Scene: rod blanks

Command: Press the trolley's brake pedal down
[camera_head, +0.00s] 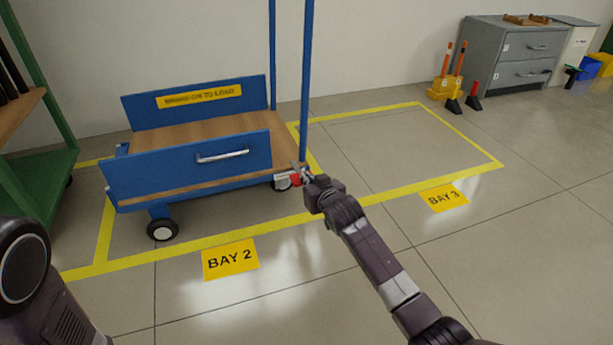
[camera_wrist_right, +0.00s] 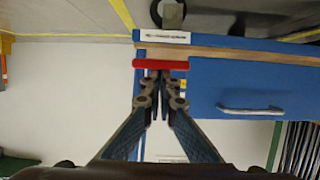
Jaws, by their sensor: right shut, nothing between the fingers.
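The blue trolley (camera_head: 190,160) with a wooden deck stands in the marked bay at the left. Its red brake pedal (camera_head: 296,180) is at the near right corner, by a caster. In the right wrist view the pedal is a red bar (camera_wrist_right: 160,65) beside the blue side panel (camera_wrist_right: 215,85). My right gripper (camera_head: 303,172) is at this corner, shut and empty. Its closed fingertips (camera_wrist_right: 161,82) point at the middle of the red bar. I cannot tell whether they touch it. My left gripper is not in view; only part of that arm shows.
Yellow floor lines and a BAY 2 plate (camera_head: 231,259) lie in front of the trolley. The bay by the BAY 3 plate (camera_head: 445,197) is empty. A green rack (camera_head: 40,170) stands close at the left. A grey cabinet (camera_head: 511,60) and yellow-orange items (camera_head: 446,88) are at the back right.

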